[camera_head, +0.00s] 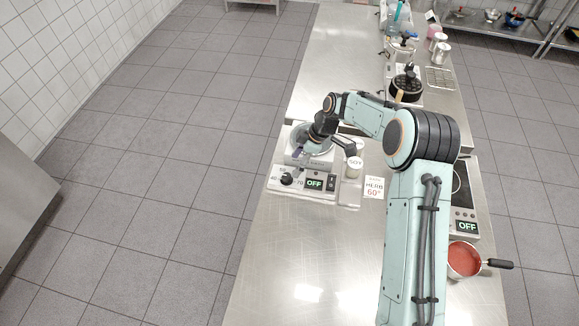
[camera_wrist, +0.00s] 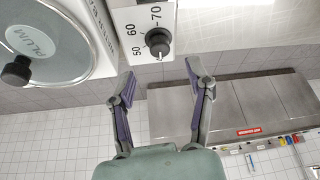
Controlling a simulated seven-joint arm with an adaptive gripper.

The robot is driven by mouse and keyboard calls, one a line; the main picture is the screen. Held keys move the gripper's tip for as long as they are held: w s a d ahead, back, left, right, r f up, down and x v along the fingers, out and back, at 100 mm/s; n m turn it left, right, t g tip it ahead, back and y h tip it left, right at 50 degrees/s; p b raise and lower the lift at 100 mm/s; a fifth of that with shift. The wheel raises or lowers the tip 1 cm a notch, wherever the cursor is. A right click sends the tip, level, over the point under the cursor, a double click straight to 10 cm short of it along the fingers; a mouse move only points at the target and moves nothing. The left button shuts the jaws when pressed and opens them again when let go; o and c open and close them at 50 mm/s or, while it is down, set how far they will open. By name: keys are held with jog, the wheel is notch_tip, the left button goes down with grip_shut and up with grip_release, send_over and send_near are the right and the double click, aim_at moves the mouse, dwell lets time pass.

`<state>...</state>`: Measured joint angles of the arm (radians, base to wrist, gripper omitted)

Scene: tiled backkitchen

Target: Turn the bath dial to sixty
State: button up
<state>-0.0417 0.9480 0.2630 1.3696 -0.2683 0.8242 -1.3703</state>
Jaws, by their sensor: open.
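The bath unit (camera_head: 301,160) stands on the steel counter, with a dark display (camera_head: 314,184) reading OFF. Its black dial (camera_head: 287,179) is on the front panel, left of the display. In the wrist view the dial (camera_wrist: 158,43) is ringed by numbers, with 50, 60 and 70 readable. A pale mark on the knob appears to point down in that view, past the 50 and away from 60. My gripper (camera_head: 300,152) is over the unit near the dial. In the wrist view its open fingers (camera_wrist: 160,73) are apart and empty, with the dial beyond their tips.
A jar (camera_head: 354,167) and a HERB 60° card (camera_head: 373,188) stand right of the unit. A pan of red sauce (camera_head: 464,259) is at the right edge. The front counter (camera_head: 290,265) is clear.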

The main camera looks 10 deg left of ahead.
aim_at(287, 175)
jog(key=x, duration=0.5)
jog(key=shift+a+f, duration=0.15)
jog(key=shift+f, duration=0.2)
grip_shut()
